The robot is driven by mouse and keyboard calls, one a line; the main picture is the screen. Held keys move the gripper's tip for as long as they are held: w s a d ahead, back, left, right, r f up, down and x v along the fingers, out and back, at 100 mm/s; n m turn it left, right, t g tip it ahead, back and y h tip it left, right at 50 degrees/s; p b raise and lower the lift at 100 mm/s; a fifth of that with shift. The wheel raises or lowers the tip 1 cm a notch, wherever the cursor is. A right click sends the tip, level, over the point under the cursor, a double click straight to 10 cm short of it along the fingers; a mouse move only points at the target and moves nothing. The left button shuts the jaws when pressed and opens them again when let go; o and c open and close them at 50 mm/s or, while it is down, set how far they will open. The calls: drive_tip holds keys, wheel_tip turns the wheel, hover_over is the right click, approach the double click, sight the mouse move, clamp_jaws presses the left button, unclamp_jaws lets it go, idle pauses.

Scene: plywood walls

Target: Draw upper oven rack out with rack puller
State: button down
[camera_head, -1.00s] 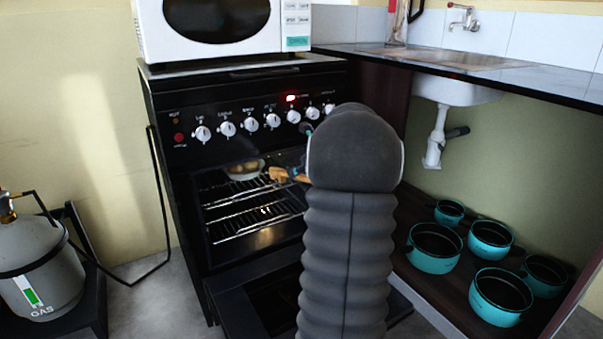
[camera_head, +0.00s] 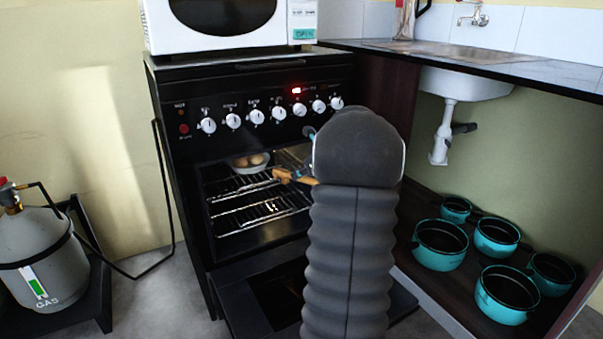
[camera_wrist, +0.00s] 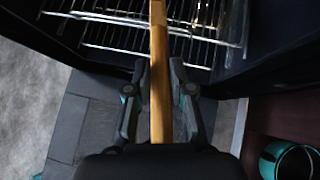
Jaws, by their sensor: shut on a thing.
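The oven (camera_head: 258,118) stands with its door (camera_head: 250,290) folded down. Inside, the upper rack (camera_head: 228,191) bears a dish (camera_head: 250,162) with brownish food, and a lower rack (camera_head: 262,212) lies beneath it. The wooden rack puller (camera_head: 286,175) shows at the upper rack's front, left of my arm. In the wrist view, my gripper (camera_wrist: 160,85) is shut on the puller's shaft (camera_wrist: 158,50), which points toward the racks (camera_wrist: 125,28). The puller's far end is out of the wrist view, so I cannot tell whether it hooks the rack. My arm hides the oven's right side.
A microwave (camera_head: 228,22) sits on the oven. A gas bottle (camera_head: 42,258) stands at the left. Several teal pots (camera_head: 440,244) are on the low shelf under the sink at right. Bare floor lies left of the oven door.

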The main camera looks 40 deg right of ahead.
drive_tip(key=shift+s, duration=0.1)
drive_tip(key=s+a+r+p, duration=0.1)
drive_tip(key=s+a, duration=0.1)
drive_tip(key=s, duration=0.7)
drive_tip(key=s+a+r+p, duration=0.1)
drive_tip(key=s+a+r, duration=0.1)
drive_tip(key=s, duration=0.6)
drive_tip(key=s+a+r+p, duration=0.2)
drive_tip(key=s, duration=0.7)
drive_tip(key=shift+s+a+r, duration=0.25)
drive_tip(key=shift+s, duration=0.1)
idle(3.4)
idle(0.5)
